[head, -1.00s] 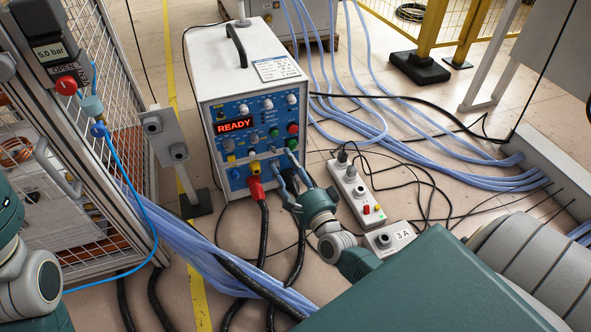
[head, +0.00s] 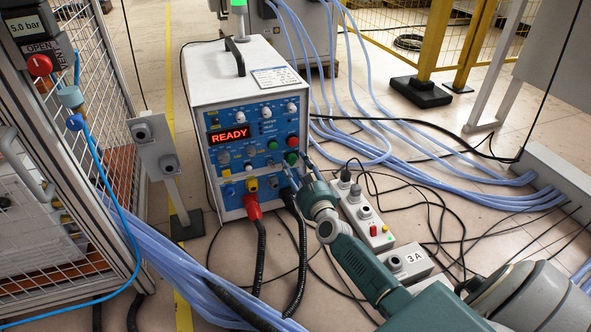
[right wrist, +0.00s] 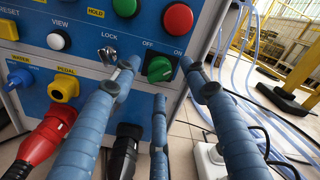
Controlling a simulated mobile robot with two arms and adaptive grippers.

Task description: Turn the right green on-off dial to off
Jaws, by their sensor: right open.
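The right green on-off dial (right wrist: 158,69) sits low on the blue front panel of the heater, under the OFF and ON labels. In the head view the dial (head: 291,158) shows just above my right gripper's fingers. My right gripper (head: 297,177) is open and empty in front of the panel. In the right wrist view the blue fingers of the gripper (right wrist: 159,74) stand left and right of the dial, with a third finger below it. I cannot tell whether any finger touches it. The exact turn of the dial is unclear. My left gripper is not in view.
A red emergency-type knob (right wrist: 183,21) sits above the dial. The heater (head: 235,75) shows READY. Thick cables with red (head: 252,206) and black plugs hang below. A power strip (head: 365,212) lies right.

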